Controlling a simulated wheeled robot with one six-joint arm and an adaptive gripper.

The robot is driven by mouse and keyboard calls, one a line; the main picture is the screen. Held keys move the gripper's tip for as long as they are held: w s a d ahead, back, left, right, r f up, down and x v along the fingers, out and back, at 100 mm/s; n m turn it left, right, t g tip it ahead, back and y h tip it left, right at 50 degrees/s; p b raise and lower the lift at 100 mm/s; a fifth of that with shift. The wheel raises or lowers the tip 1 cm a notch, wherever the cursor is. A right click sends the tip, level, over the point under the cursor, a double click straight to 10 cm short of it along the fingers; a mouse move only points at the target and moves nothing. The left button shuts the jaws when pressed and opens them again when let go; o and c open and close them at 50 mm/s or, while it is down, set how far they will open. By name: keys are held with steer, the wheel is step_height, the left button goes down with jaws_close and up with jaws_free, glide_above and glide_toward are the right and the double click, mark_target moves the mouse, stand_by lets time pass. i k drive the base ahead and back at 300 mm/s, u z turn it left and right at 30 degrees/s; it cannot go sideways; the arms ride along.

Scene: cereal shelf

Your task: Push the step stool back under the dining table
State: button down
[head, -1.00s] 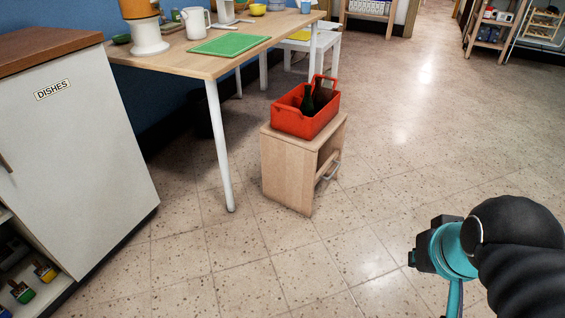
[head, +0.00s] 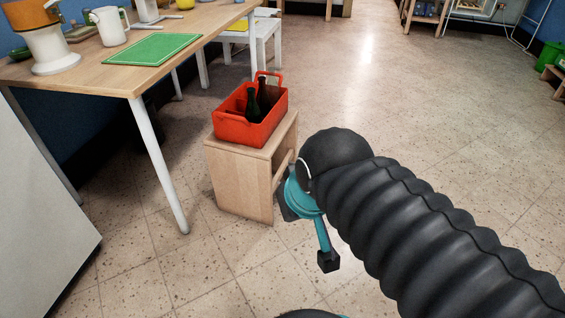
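The step stool (head: 238,180) is a pale wooden box-like stool on the tiled floor, out beyond the right edge of the dining table (head: 147,78). A red crate (head: 246,130) with dark bottles (head: 257,98) stands on its top. My gripper (head: 286,208) is low at the stool's right side, mostly hidden behind my teal wrist and black sleeved arm. I cannot tell whether it touches the stool or whether its fingers are open. My arm also covers part of the stool's right side.
A white table leg (head: 160,165) stands just left of the stool. A white chair (head: 262,42) is behind it at the table. A white cabinet (head: 40,215) is at the lower left. Open floor lies at the right and back.

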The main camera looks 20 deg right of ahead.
mark_target(242, 185)
steer(key=z, duration=0.3)
steer(key=i, duration=0.7)
steer(key=z, duration=1)
steer(key=i, duration=0.3)
steer(key=z, duration=0.3)
